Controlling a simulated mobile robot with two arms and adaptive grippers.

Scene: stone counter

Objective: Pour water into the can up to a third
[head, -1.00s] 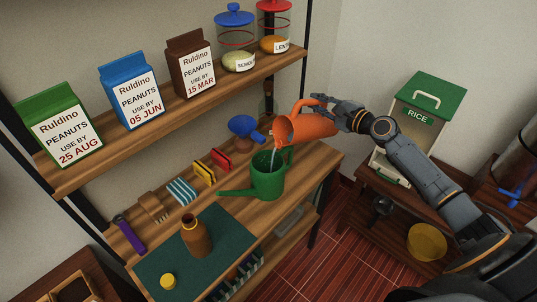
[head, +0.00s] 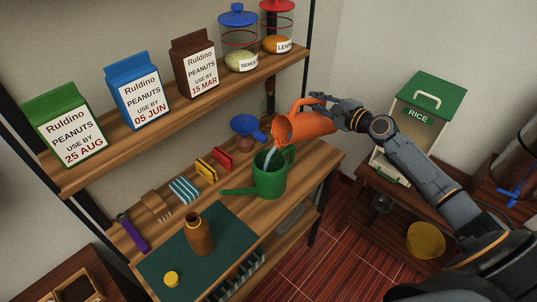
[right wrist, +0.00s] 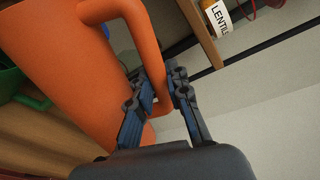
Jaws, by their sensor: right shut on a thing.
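The green watering can (head: 270,180) stands upright on the wooden counter, its spout pointing left. My right gripper (head: 322,101) is shut on the handle of the orange jug (head: 310,127); the right wrist view shows the fingers (right wrist: 160,95) around the handle of the orange jug (right wrist: 60,60). The jug is tilted to the left above the can. A pale stream of water (head: 268,157) runs from its mouth into the can's opening. The water level inside the can is hidden from here. The left gripper is not in view.
A brown bottle (head: 199,236) and a yellow cap (head: 171,279) are on the green mat (head: 240,238). The shelf (head: 180,112) with cartons and jars runs above the counter.

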